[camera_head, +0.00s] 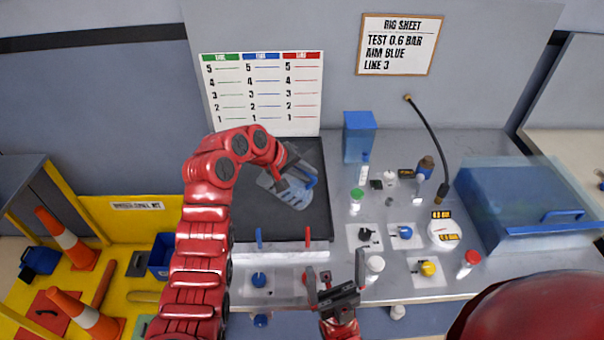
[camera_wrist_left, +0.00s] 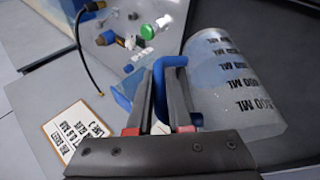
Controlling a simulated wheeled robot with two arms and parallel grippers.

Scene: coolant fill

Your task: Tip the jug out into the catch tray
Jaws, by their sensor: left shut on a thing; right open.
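My left gripper (camera_head: 281,178) is shut on the blue handle of the clear jug (camera_head: 291,194). In the left wrist view my left gripper (camera_wrist_left: 160,108) grips the blue handle, and the jug (camera_wrist_left: 235,85) shows black volume marks and a bluish tint. The jug is tilted, above the dark catch tray (camera_head: 258,224) at the back left of the bench. I cannot tell how much liquid the jug holds. My right gripper (camera_head: 336,278) is open and empty at the bench's front edge, apart from the jug and tray.
Right of the tray stand a blue box (camera_head: 359,137), several small bottles and coloured valve knobs, and a black hose (camera_head: 430,135). The wall carries a chart (camera_head: 263,92) and a rig sheet (camera_head: 399,44).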

